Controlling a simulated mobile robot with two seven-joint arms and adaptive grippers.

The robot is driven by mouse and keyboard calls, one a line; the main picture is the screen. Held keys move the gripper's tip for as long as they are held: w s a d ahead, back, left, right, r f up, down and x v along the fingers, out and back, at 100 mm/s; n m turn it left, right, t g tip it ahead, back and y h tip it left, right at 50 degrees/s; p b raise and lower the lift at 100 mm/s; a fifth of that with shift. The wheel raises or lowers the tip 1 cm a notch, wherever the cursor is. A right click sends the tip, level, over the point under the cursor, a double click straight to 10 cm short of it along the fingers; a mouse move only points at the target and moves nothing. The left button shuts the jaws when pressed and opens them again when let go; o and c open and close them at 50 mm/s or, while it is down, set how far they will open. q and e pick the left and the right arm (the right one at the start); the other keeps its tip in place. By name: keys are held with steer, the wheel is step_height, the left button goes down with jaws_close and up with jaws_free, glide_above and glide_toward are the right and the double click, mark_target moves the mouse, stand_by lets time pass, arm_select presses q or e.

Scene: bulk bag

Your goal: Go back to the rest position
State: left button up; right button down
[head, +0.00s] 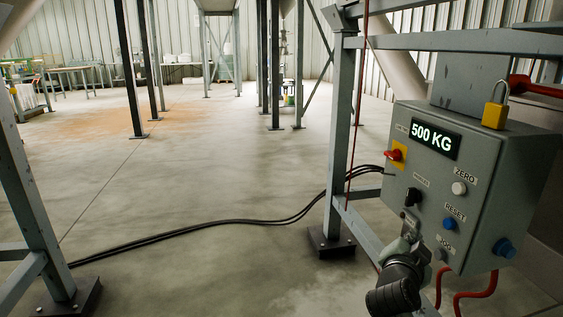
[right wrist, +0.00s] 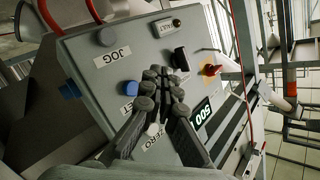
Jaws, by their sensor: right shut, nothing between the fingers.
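My right gripper (head: 409,236) is in front of the lower left of the grey control box (head: 480,185), below its black knob (head: 411,196). In the right wrist view the right gripper's fingers (right wrist: 163,80) are together with nothing between them, and the box face is behind them. I cannot tell whether the fingertips touch the box. The gripper partly hides the small plate (head: 408,217) in the head view. My left gripper is not in view.
The box has a 500 KG display (head: 435,135), a red-yellow switch (head: 396,154), a blue reset button (head: 449,223) and a yellow padlock (head: 495,112). A steel post (head: 340,130) stands to its left. Black cables (head: 200,227) cross the otherwise open floor.

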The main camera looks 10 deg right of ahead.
steer(key=s+a+f+n+g+y, duration=0.1)
steer(key=s+f+n+y, duration=0.2)
steer(key=f, duration=0.4)
steer(key=s+a+f+n+g+p, duration=0.1)
steer(key=s+f+n+g, duration=0.2)
steer(key=f, duration=0.4)
steer(key=s+a+f+n+y, duration=0.1)
steer(key=s+f+n+y, duration=0.15)
steer(key=s+f, duration=0.3)
arm_select(q)
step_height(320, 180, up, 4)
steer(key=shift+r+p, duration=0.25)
steer(key=shift+p, duration=0.1)
arm_select(e)
steer(key=s+a+f+n+g+y, duration=0.1)
steer(key=s+a+f+n+g, duration=0.1)
steer(key=s+f+n, duration=0.2)
steer(key=s+a+f+n+g+y, duration=0.2)
steer(key=s+a+f+n+g, duration=0.1)
steer(key=s+f, duration=0.6)
steer(key=shift+s+n, duration=0.35)
steer(key=shift+s, duration=0.8)
steer(key=shift+a, duration=0.1)
